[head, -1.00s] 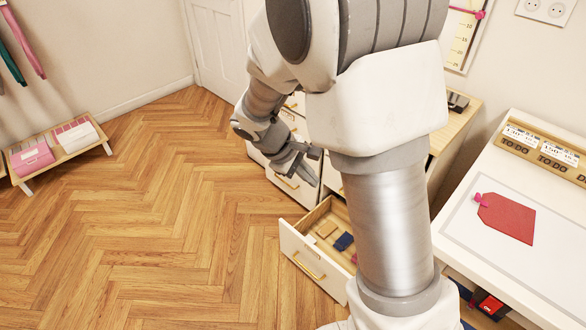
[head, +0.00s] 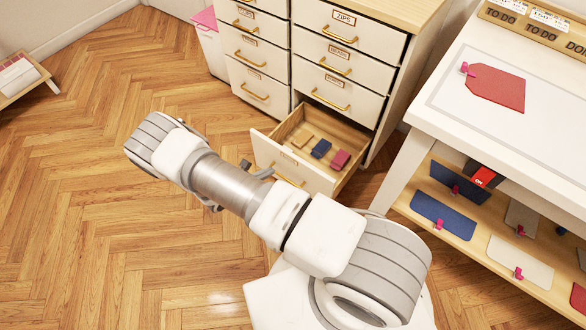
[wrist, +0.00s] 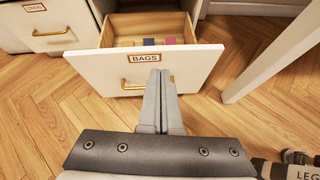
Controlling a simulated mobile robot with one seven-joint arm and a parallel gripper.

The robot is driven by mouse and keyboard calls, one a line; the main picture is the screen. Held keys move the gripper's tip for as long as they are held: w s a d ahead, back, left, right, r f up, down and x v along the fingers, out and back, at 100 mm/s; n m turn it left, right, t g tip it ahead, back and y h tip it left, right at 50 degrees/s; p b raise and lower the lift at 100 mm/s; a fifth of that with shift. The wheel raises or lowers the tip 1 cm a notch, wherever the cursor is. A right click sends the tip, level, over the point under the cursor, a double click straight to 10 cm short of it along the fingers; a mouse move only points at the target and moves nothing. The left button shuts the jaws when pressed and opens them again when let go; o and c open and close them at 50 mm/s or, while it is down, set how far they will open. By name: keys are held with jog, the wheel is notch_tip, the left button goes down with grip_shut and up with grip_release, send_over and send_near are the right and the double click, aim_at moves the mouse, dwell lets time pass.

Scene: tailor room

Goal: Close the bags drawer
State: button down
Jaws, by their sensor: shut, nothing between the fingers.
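The bags drawer (head: 278,166) is pulled open at the bottom of the cabinet's right column in the head view. Its front (wrist: 190,72) carries a BAGS label and a brass handle (wrist: 138,84) in the wrist view. Inside lie a tan, a blue (head: 321,149) and a dark red (head: 340,160) small flat item. My gripper (wrist: 160,74) is shut and empty, its fingertips at the drawer front by the label, just right of the handle's middle. I cannot tell whether they touch it. In the head view my arm partly hides the gripper.
The cabinet's other drawers (head: 348,62) look shut. A white table (head: 425,100) with a lower shelf of several tags stands to the right, one leg near the drawer. A pink-lidded bin (head: 207,38) stands left of the cabinet.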

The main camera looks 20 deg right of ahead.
jog(key=n, duration=0.1)
send_near(298, 162)
jog(key=shift+n+t, duration=0.4)
jog(key=b+x, duration=0.2)
jog(key=x, duration=0.1)
jog(key=b+x, duration=0.2)
jog(key=shift+s+d+f, duration=0.15)
jog(key=shift+s+f, duration=0.1)
jog(key=shift+f, duration=0.1)
jog(key=shift+w+d+r, duration=0.1)
jog(key=shift+w+d, duration=0.2)
jog(key=shift+d, duration=0.15)
